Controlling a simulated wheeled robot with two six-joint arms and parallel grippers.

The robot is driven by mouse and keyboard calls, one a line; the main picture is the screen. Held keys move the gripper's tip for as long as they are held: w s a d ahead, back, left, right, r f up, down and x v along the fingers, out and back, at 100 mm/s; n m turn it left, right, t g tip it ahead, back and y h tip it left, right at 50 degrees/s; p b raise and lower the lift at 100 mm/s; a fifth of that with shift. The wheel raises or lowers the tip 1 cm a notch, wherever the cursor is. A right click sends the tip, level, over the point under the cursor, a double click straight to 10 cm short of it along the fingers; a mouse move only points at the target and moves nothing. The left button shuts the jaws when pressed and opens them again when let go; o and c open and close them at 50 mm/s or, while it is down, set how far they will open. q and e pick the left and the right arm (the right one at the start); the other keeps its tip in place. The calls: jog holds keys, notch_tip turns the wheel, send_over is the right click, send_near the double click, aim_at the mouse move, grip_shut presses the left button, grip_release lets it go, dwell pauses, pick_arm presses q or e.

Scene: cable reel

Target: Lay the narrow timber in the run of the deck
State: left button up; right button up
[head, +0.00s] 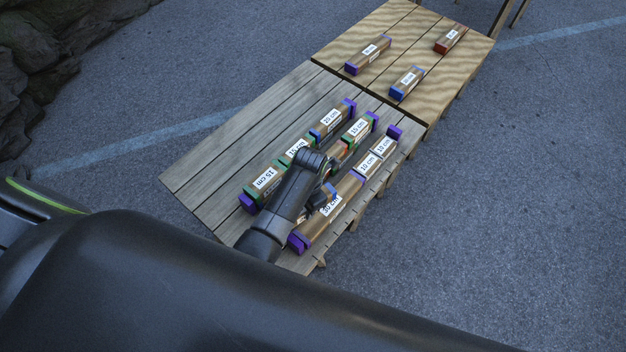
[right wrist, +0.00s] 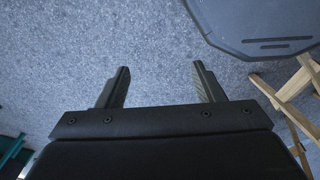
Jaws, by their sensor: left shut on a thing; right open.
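My left gripper (head: 326,190) is over the grey deck (head: 215,172), shut on a timber that its fingers and arm largely hide, so its label and width cannot be told. On the deck lie rows of labelled timbers with coloured ends. The left row has a 15 cm timber (head: 266,181) and a 20 cm timber (head: 331,118). Another 15 cm timber (head: 358,128) lies beside that row. The right row has a long timber (head: 318,224) with a purple end and 10 cm timbers (head: 374,158) beyond it. My right gripper (right wrist: 161,85) is open and empty.
A yellowish wooden table (head: 340,49) adjoins the deck's far end. It holds a purple-ended timber (head: 368,55), a blue-ended timber (head: 407,83) and a red-ended timber (head: 450,40). Rocks (head: 35,60) stand at the far left. Grey pavement (head: 520,180) is clear on the right.

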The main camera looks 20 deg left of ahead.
pick_arm(q)
jog(key=w+d, duration=0.1)
jog(key=w+d+r+n+p, duration=0.1)
jog(key=w+d+n, duration=0.1)
jog(key=shift+d+r, duration=0.2)
jog(key=shift+r, duration=0.2)
jog(key=shift+w+d+n, duration=0.1)
jog(key=shift+d+n, duration=0.05)
jog(key=shift+n, duration=0.15)
jog(key=shift+f, duration=0.2)
jog(key=shift+f+b, duration=0.55)
notch_tip(320, 180, down, 5)
jog(key=b, duration=0.5)
jog(key=shift+f, duration=0.1)
jog(key=shift+f+b, duration=0.4)
jog(key=shift+f, duration=0.4)
pick_arm(e)
jog(key=f, duration=0.1)
jog(key=d+f, duration=0.1)
jog(key=f, duration=0.3)
jog(key=shift+w+d+f, duration=0.1)
jog(key=shift+w+d, duration=0.1)
jog(key=shift+w, duration=0.05)
jog(key=shift+d+r, duration=0.1)
jog(key=shift+r, duration=0.2)
pick_arm(q)
jog(key=shift+f, duration=0.3)
pick_arm(e)
jog(key=shift+f, duration=0.2)
